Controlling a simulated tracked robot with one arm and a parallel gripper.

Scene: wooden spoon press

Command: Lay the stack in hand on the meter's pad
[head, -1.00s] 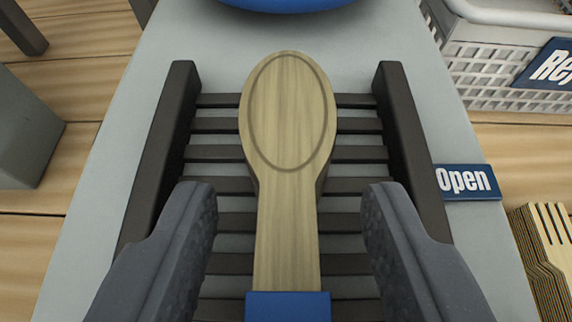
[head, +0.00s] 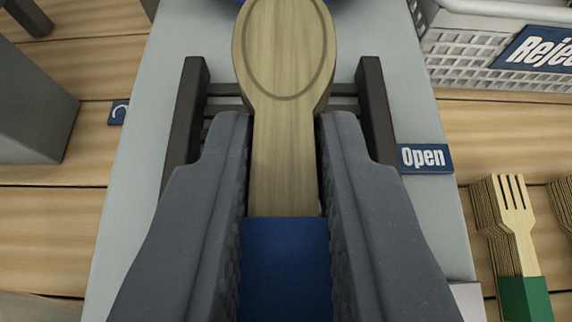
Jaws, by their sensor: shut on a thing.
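My gripper (head: 285,130) is shut on the stack of wooden spoons (head: 286,60). Its two dark grey fingers press from both sides on the blue band (head: 286,255) around the handles. The oval spoon heads point away from me, and only the top spoon shows well. The stack is held above a dark slatted rack (head: 377,110), with its heads reaching past the rack's far end. I cannot make out the meter's pad in this view.
A blue "Open" label (head: 424,158) is right of the rack on the grey board (head: 415,225). A white basket (head: 450,60) with a "Reje..." label stands at the upper right. Banded wooden forks (head: 512,215) are at right. A grey block (head: 35,105) stands at left.

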